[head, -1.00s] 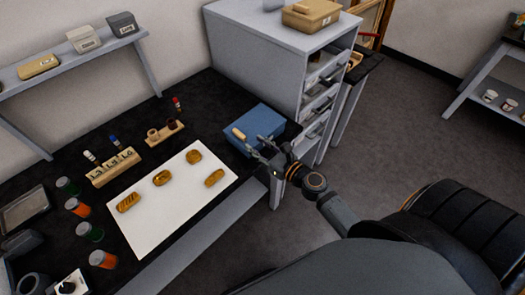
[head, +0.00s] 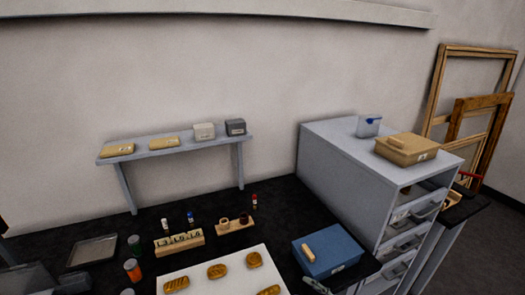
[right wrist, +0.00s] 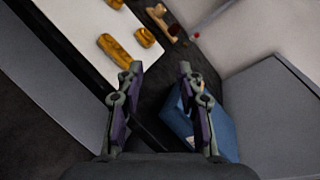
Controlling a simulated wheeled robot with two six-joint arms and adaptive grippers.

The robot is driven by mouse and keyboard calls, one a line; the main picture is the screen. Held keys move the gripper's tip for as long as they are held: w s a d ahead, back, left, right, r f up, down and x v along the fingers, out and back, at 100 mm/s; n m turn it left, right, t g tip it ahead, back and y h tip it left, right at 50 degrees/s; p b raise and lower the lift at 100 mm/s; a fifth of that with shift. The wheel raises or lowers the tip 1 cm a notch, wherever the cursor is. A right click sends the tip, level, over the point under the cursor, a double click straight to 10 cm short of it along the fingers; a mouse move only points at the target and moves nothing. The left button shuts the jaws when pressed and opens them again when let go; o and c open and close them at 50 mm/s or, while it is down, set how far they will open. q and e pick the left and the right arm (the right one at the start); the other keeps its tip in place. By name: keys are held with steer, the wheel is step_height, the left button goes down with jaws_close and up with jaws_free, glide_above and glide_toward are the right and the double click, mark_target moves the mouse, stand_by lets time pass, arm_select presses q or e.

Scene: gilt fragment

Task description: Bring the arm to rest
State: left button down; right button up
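My right gripper (right wrist: 157,85) is open and empty in the right wrist view, its two fingers well apart. Only a small part of it shows at the bottom edge of the head view, by the near side of a blue box (head: 328,252). A light wooden piece lies on top of that box. In the right wrist view the blue box (right wrist: 222,135) is partly hidden behind the right finger. The rest of my right arm is out of the head view. My left gripper is in neither view.
Gilt pieces (head: 217,271) lie on a white sheet (head: 239,271) on the black table. A grey drawer cabinet (head: 345,175) stands right of the box, with a tan box (head: 408,152) on top. Small bottles and a numbered wooden rack (head: 180,242) stand left.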

steer(key=s+f+n+g+h, duration=0.3)
steer(key=s+f+n+g, duration=0.3)
steer(key=n, duration=0.9)
steer(key=s+d+n+g+h, duration=0.3)
steer(key=s+d+n+h, duration=0.4)
steer(key=d, duration=0.4)
step_height(320, 180, down, 29)
steer(key=s+d+m+g, duration=0.1)
steer(key=s+d, duration=0.1)
steer(key=s, duration=0.1)
steer(key=s+d+f+g, duration=0.1)
steer(key=s+f, duration=1.3)
steer(key=s, duration=0.3)
steer(key=shift+d+f, duration=0.15)
steer(key=shift+f, duration=0.25)
steer(key=shift+s, duration=0.1)
